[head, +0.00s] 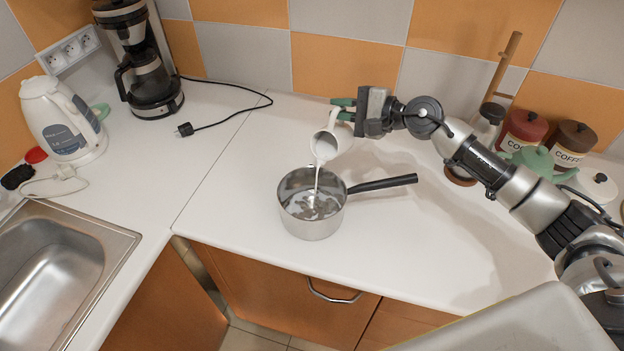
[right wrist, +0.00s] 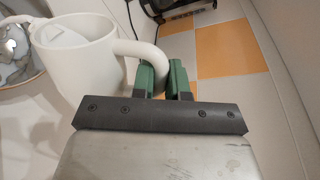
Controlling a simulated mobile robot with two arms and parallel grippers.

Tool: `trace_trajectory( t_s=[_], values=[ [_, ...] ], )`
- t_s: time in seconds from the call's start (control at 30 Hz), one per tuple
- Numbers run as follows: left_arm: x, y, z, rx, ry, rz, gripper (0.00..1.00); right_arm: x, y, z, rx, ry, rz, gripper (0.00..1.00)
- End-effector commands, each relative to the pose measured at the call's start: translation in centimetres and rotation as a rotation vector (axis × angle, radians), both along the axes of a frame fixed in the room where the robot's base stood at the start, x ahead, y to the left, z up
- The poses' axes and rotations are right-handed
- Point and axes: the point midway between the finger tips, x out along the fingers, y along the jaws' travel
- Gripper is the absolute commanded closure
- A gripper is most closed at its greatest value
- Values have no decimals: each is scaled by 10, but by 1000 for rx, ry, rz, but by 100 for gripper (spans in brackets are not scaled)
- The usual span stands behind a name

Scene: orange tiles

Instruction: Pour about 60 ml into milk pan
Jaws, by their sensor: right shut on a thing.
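The milk pan (head: 312,222) is a steel saucepan with a black handle pointing right, standing on the white counter. Some white liquid shows on its bottom. My right gripper (head: 343,109) is shut on the handle of a white jug (head: 331,142), above the pan's far rim. The jug is tilted toward the pan, and a thin white stream runs from it into the pan. In the right wrist view the green fingers (right wrist: 166,78) close on the handle of the jug (right wrist: 78,60), with white liquid inside. My left gripper is not in view.
A coffee maker (head: 142,62) and a white kettle (head: 64,122) stand at the left, near a steel sink (head: 60,262). Red and brown canisters (head: 525,128) and a green teapot (head: 532,160) stand at the right. The counter around the pan is clear.

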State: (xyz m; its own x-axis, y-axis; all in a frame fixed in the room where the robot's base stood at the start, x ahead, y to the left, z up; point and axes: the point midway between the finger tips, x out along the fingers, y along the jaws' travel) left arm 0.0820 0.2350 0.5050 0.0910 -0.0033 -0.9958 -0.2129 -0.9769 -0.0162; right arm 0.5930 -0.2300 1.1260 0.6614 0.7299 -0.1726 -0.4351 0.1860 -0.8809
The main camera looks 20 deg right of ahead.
Motion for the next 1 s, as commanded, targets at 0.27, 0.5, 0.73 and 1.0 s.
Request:
trace_trajectory(
  t_s=[0.27,0.5,0.73,1.0],
  values=[
    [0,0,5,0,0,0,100,-1,1,4,-18,-20,0,100],
    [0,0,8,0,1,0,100,-1,1,6,-32,-33,0,100],
    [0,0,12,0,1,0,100,-2,2,7,-47,-47,1,100],
    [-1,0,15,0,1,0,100,-2,3,9,-62,-61,1,100]
  ],
)
